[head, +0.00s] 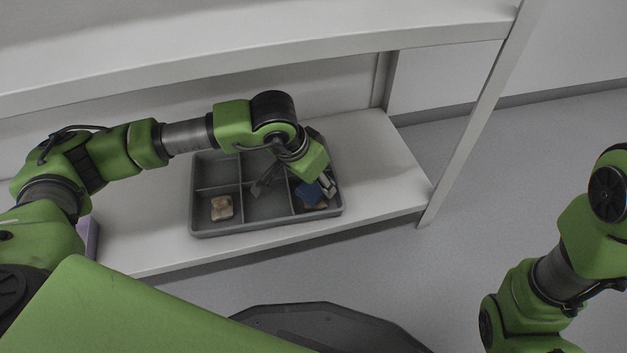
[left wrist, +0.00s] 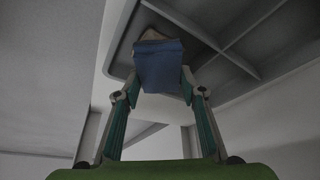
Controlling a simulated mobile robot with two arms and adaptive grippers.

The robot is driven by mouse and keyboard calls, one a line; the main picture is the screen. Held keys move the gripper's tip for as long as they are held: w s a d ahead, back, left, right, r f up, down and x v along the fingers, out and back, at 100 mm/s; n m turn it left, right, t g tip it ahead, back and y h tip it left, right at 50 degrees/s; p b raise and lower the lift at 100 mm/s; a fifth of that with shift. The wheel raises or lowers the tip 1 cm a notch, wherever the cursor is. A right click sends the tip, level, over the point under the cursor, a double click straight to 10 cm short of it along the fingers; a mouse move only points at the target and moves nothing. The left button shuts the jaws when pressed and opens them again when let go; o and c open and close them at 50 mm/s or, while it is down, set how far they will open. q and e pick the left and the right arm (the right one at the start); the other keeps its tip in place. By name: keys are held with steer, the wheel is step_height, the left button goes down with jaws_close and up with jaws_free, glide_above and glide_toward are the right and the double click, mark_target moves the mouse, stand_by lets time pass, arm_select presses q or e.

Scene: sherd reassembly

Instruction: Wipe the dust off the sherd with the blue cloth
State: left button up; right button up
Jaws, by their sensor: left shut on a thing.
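My left gripper (head: 318,190) is shut on the blue cloth (head: 307,194), over the front right compartment of the grey tray (head: 262,229). In the left wrist view the cloth (left wrist: 160,70) sits between the fingertips. A tan sherd (head: 316,205) lies in that compartment, partly hidden by the cloth and gripper. Its edge shows just beyond the cloth in the left wrist view (left wrist: 152,36). The cloth looks very close to the sherd; I cannot tell if they touch. Dust is too small to make out. My right gripper is out of view.
Another tan sherd (head: 222,208) lies in the tray's front left compartment. The tray stands on a white shelf (head: 385,160) with a board above and a post (head: 475,120) at right. A purple object (head: 88,238) is partly hidden at left. Tray dividers separate the compartments.

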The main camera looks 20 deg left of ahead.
arm_select(q)
steer(key=shift+s+a, duration=0.45)
steer(key=shift+a, duration=0.1)
steer(key=shift+w+d+f, duration=0.1)
steer(key=shift+w+d, duration=0.45)
steer(key=shift+d, duration=0.15)
stand_by(0.4)
steer(key=shift+r+p, duration=2)
steer(key=shift+r, duration=1.05)
